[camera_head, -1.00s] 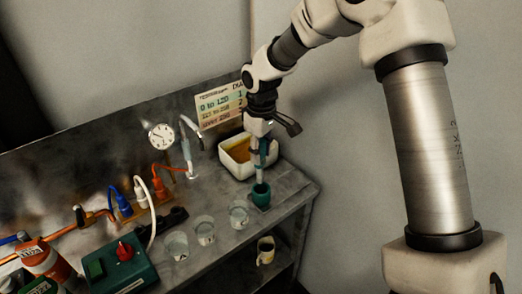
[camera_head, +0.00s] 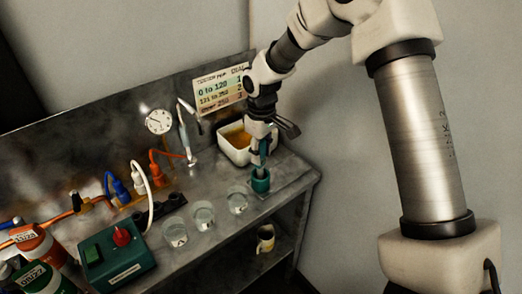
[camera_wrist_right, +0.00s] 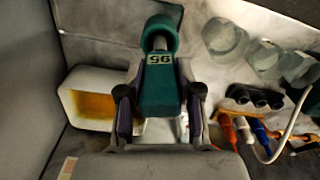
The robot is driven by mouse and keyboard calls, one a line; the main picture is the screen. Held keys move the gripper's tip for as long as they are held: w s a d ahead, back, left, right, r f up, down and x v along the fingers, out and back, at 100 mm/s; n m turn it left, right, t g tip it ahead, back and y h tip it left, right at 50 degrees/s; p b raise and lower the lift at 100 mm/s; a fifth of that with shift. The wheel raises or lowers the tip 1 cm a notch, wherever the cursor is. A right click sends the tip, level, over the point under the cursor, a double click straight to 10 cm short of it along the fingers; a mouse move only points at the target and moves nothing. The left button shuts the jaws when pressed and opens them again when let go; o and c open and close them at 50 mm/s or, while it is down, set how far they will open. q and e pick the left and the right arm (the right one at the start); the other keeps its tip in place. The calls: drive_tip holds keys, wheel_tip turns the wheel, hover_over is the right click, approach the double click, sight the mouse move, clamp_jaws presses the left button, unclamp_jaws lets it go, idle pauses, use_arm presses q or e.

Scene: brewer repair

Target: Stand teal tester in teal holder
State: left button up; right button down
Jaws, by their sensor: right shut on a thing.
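The teal tester (camera_wrist_right: 158,90), marked 95, is between the fingers of my right gripper (camera_wrist_right: 158,110) in the right wrist view. In the head view, the tester (camera_head: 264,147) is roughly upright below my right gripper (camera_head: 261,138), which is shut on it. The teal holder (camera_head: 261,181) stands on the bench directly under it. The holder's round rim (camera_wrist_right: 163,22) shows around the tester's grey lower end in the wrist view. The end looks inside the holder's opening; how deep is hidden. My left gripper is not in view.
A white tub (camera_head: 232,156) with amber residue stands just behind the holder. Several glass beakers, including one nearby (camera_head: 237,201), stand to the left. The bench's right edge is close.

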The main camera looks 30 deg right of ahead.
drive_tip(key=shift+p, duration=0.35)
drive_tip(key=shift+s+f, duration=0.1)
drive_tip(key=shift+f, duration=0.35)
idle(0.7)
drive_tip(key=shift+c, duration=0.7)
unclamp_jaws()
wheel_tip(320, 180, up, 7)
drive_tip(key=p, duration=0.7)
drive_tip(key=shift+r, duration=0.1)
